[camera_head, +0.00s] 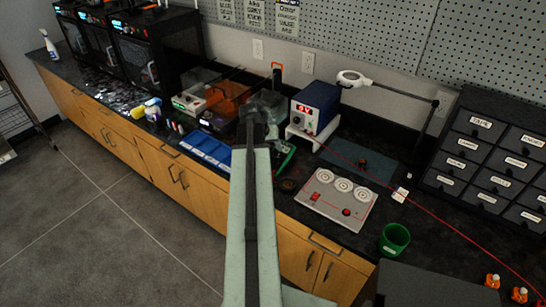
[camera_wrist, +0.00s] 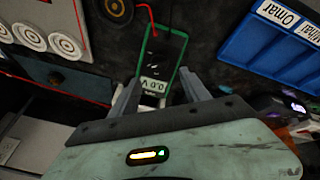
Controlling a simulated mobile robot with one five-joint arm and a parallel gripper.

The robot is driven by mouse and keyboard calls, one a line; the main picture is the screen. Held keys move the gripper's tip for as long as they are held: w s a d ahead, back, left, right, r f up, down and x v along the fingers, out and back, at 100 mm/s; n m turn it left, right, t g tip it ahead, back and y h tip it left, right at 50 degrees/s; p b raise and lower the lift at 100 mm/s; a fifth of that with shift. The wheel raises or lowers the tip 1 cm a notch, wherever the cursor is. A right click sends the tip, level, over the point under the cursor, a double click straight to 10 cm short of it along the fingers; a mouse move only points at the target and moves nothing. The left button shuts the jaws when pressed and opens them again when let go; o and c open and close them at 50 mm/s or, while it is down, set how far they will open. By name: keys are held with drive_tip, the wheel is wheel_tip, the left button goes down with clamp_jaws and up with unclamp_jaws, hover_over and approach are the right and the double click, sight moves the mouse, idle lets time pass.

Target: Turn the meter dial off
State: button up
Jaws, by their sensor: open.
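The green-framed meter (camera_wrist: 181,50) lies on the dark bench in the wrist view, with a dark face and a small pale display (camera_wrist: 153,86). The display appears upside down and seems to read 0.0 V. The dial is too dark to make out, so its setting cannot be told. My gripper (camera_wrist: 158,76) is open and empty, its two fingers on either side of the display end; contact cannot be told. In the head view my gripper (camera_head: 258,108) is above the bench, and the green meter (camera_head: 285,157) shows partly behind my arm.
A blue tray (camera_head: 207,149) with labelled compartments is left of my arm. A blue power supply (camera_head: 316,103) on a white stand is right of it. A grey panel (camera_head: 337,200) with round dials sits at the front right. Red wires cross the bench.

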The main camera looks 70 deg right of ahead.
sight(275, 157)
drive_tip(key=b+x, duration=0.6)
drive_tip(key=x, duration=0.1)
drive_tip(key=shift+d+f, duration=0.1)
drive_tip(key=shift+f, duration=0.2)
drive_tip(key=shift+r, duration=0.15)
drive_tip(key=c, duration=1.1)
drive_tip(key=shift+a, duration=0.35)
clamp_jaws()
drive_tip(key=shift+d, duration=0.3)
